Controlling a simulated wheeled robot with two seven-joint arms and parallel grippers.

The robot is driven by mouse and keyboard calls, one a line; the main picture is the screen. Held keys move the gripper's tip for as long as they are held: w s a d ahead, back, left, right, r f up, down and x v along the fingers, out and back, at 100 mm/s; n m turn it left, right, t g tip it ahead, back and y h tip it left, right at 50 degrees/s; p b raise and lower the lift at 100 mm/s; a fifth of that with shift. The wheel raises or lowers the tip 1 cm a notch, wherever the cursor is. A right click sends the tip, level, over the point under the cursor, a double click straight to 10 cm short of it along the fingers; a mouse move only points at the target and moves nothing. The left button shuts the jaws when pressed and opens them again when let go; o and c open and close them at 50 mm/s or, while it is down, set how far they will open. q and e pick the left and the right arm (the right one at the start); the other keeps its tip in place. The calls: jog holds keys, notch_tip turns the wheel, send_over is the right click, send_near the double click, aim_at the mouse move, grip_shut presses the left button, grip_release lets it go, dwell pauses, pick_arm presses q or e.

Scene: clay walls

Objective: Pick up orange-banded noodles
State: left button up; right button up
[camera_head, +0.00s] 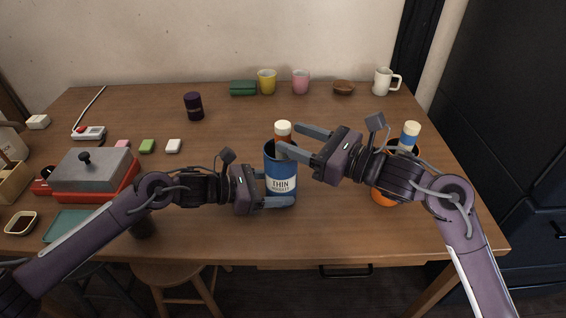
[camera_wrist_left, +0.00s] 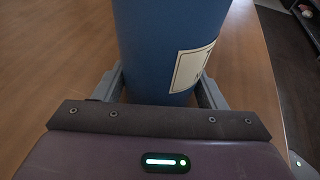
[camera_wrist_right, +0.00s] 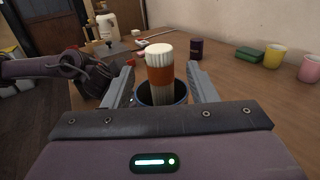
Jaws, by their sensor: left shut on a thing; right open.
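The orange-banded noodles (camera_head: 283,129) are a pale bundle with an orange-brown band, standing in a blue canister (camera_head: 281,163) labelled "THIN". My left gripper (camera_head: 280,188) is shut around the canister's lower body; the left wrist view shows the blue canister wall (camera_wrist_left: 165,45) between its fingers. My right gripper (camera_head: 300,141) is open near the canister's top. In the right wrist view the noodle bundle (camera_wrist_right: 160,66) rises upright between the open fingers, with gaps on both sides. The bundle's lower part is hidden inside the canister.
A blue-banded bundle (camera_head: 410,134) stands in an orange canister (camera_head: 384,197), partly hidden by my right arm. A red and grey box (camera_head: 95,172) sits left. A dark cup (camera_head: 194,106), a yellow cup (camera_head: 267,81) and a pink cup (camera_head: 300,82) stand farther back.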

aim_at(283, 135)
jog(key=x, duration=0.4)
jog(key=shift+f, duration=0.15)
jog(key=shift+d, duration=0.1)
grip_shut()
